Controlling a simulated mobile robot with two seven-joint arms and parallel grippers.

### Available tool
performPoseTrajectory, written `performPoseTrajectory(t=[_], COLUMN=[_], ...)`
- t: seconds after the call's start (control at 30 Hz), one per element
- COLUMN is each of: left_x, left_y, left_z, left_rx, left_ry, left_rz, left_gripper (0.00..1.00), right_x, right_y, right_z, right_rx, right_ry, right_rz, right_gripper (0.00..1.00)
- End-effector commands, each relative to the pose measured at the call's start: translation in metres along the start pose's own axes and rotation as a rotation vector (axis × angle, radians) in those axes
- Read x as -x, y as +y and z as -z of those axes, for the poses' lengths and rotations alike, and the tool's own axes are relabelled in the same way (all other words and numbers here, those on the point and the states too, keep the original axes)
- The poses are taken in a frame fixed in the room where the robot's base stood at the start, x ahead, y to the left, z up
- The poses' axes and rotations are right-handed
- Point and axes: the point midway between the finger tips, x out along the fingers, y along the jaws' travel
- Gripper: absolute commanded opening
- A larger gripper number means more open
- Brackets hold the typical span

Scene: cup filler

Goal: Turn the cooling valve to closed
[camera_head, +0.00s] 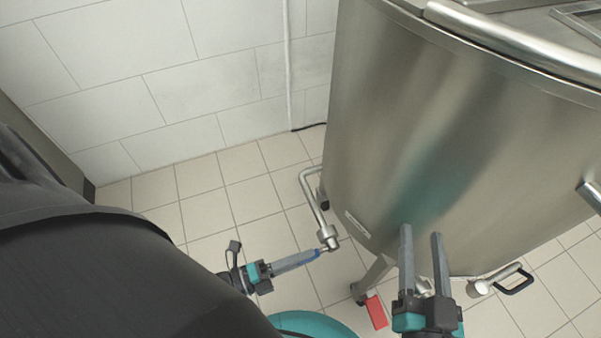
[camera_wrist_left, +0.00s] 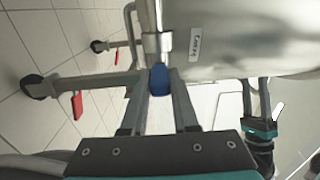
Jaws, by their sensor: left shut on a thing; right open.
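The cooling valve is a metal fitting (camera_head: 328,237) on a bent pipe low at the tank's left side, with a small blue handle (camera_wrist_left: 160,80). My left gripper (camera_head: 313,255) is shut on the blue handle, one finger on each side of it in the left wrist view. Its fingers hide part of the handle, and the handle's exact turn is hard to tell. My right gripper (camera_head: 421,232) is open and empty in front of the tank's lower wall; it also shows at the right of the left wrist view (camera_wrist_left: 256,85).
The large steel tank (camera_head: 450,130) fills the right side, on legs with wheels. A small label (camera_wrist_left: 195,40) is near the valve. Red pieces (camera_head: 377,312) hang by a leg. A black-handled outlet (camera_head: 515,280) is at lower right. Tiled floor (camera_head: 215,215) is clear at left.

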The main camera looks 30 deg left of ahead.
Motion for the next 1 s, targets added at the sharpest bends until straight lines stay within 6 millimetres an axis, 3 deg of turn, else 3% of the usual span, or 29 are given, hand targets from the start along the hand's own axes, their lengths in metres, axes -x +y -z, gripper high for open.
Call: performPoseTrajectory(t=[0.4,0.43,0.67,1.0], left_x=[-0.0027,-0.0028,-0.0017,-0.0009], left_y=[0.0010,0.0010,0.0007,0.0005], left_z=[0.0012,0.0012,0.0007,0.0004], left_rx=[0.000,0.000,-0.001,-0.001], left_ry=[0.001,0.001,0.001,0.000], left_rz=[0.001,0.001,0.001,0.001], left_gripper=[0.00,0.29,0.55,0.57], right_x=[0.0004,0.0005,0.0007,0.0008], right_y=[-0.0003,-0.0004,-0.0004,-0.0004], right_z=[-0.0012,-0.0013,-0.0019,-0.0020], right_rx=[-0.001,-0.001,-0.001,-0.001], right_ry=[-0.001,-0.001,-0.004,-0.006], right_rz=[0.001,0.001,0.001,0.001], right_gripper=[0.50,0.50,0.50,0.50])
